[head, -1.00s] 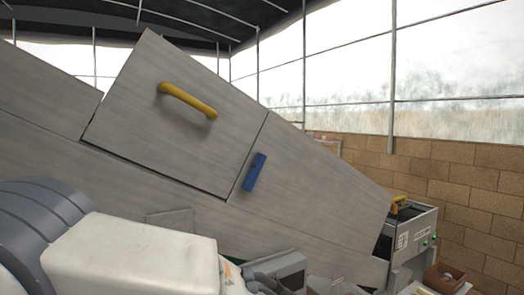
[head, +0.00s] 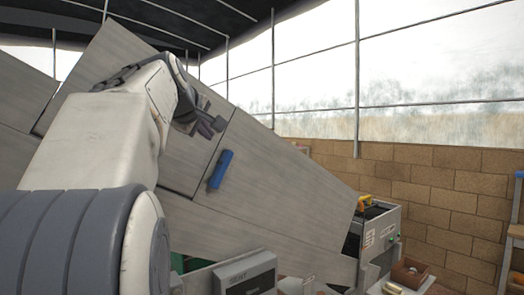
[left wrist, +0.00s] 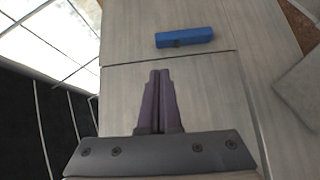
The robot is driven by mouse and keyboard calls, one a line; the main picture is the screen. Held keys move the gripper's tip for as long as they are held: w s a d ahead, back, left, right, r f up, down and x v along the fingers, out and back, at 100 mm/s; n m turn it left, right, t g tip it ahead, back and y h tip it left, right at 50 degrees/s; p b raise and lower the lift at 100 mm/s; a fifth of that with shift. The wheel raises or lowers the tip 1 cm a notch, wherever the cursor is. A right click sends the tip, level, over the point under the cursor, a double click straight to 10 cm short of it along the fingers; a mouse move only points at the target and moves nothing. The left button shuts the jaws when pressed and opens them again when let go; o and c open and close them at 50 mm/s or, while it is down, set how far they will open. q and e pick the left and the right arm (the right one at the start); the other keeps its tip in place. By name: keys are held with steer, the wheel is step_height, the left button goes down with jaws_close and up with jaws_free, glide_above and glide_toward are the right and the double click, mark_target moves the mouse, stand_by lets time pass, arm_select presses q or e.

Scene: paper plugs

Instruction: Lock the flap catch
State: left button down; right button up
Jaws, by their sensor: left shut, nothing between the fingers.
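The flap (head: 105,52) is a grey panel in the sloping grey housing and looks closed, about flush with the panels around it. The blue flap catch (head: 220,170) sits on the housing just right of the flap's seam, running roughly along the seam and not across it. In the left wrist view the catch (left wrist: 184,37) lies beyond the seam, ahead of the fingertips and apart from them. My left gripper (head: 216,125) is shut and empty over the flap (left wrist: 205,85), up and left of the catch; its fingers (left wrist: 158,75) are together. The flap's yellow handle is hidden behind my left arm.
A grey box (head: 245,275) stands low in front of the housing. At the lower right are a machine end with a yellow part (head: 365,201) and a brown bin (head: 408,275). A brick wall (head: 430,190) stands behind.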

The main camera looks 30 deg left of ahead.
arm_select(q)
steer(key=shift+s+a+r+n+y, duration=0.35)
steer(key=shift+s+a+r, duration=0.25)
steer(key=shift+a+r, duration=0.2)
steer(key=p, duration=0.3)
glide_toward(225, 149)
steer(key=w+a, duration=0.1)
steer(key=a, duration=0.3)
steer(key=w, duration=0.1)
steer(key=w+d+f, duration=0.1)
steer(key=w, duration=0.1)
steer(key=shift+f+p, duration=0.15)
steer(key=shift+p, duration=0.2)
steer(key=shift+w+d+f, duration=0.2)
steer(key=shift+w+f, duration=0.15)
steer(key=shift+w, duration=0.1)
